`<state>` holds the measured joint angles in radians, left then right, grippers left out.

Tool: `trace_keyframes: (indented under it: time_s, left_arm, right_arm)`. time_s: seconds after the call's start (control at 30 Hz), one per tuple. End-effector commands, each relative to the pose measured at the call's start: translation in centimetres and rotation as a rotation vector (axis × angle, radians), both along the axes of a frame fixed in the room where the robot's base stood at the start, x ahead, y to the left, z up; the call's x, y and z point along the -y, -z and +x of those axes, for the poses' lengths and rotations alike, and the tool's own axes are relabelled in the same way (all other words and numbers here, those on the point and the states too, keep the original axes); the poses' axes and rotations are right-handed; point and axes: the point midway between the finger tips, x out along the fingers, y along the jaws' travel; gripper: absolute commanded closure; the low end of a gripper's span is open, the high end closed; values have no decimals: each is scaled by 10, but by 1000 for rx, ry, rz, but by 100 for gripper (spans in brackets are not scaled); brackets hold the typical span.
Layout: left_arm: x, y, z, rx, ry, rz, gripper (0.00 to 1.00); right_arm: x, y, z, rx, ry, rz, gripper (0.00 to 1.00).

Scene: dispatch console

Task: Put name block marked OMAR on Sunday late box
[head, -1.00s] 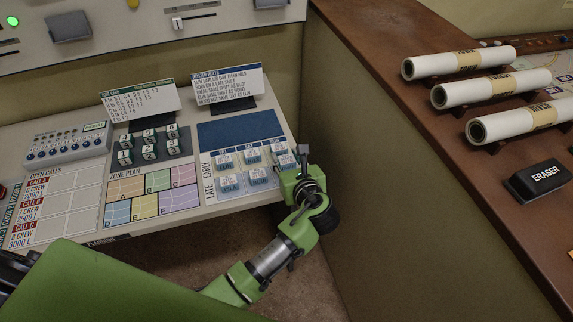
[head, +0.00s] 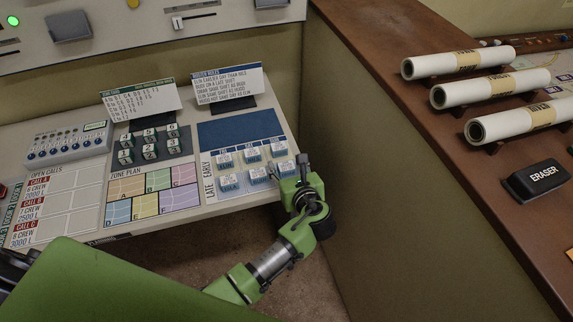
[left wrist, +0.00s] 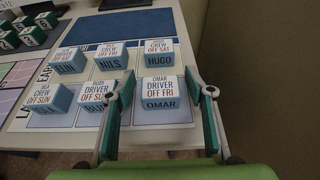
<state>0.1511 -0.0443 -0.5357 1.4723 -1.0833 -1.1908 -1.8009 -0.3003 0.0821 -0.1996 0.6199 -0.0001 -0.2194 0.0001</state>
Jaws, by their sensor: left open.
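The OMAR block (left wrist: 163,104) is a blue block with a white top reading DRIVER OFF FRI. In the left wrist view it stands upright in the near row, at the right end, beside the RUDI block (left wrist: 98,96) and in front of the HUGO block (left wrist: 159,54). My left gripper (left wrist: 168,90) is open, with one finger on each side of the OMAR block and a visible gap to it. In the head view the left gripper (head: 294,166) is at the right end of the LATE row of the roster board (head: 210,195). My right gripper is out of view.
The NILS block (left wrist: 107,58) and other name blocks stand close by to the left. The console's right edge and a side wall (head: 350,180) are just right of the gripper. Numbered blocks (head: 150,145) and a rules card (head: 227,84) stand farther left and behind.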

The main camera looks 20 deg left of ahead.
Motion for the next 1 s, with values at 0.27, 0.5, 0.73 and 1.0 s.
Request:
trace_keyframes:
  time_s: [0.27,0.5,0.73,1.0]
  left_arm:
    - [15,-11,-21,0,1,-3,51]
    - [42,-31,-62,1,2,-4,51]
    - [59,-45,-87,0,1,-2,51]
    - [63,-49,-92,0,0,0,51]
  right_arm:
    - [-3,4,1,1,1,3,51]
    - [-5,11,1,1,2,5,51]
    - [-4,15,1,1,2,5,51]
    - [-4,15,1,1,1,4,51]
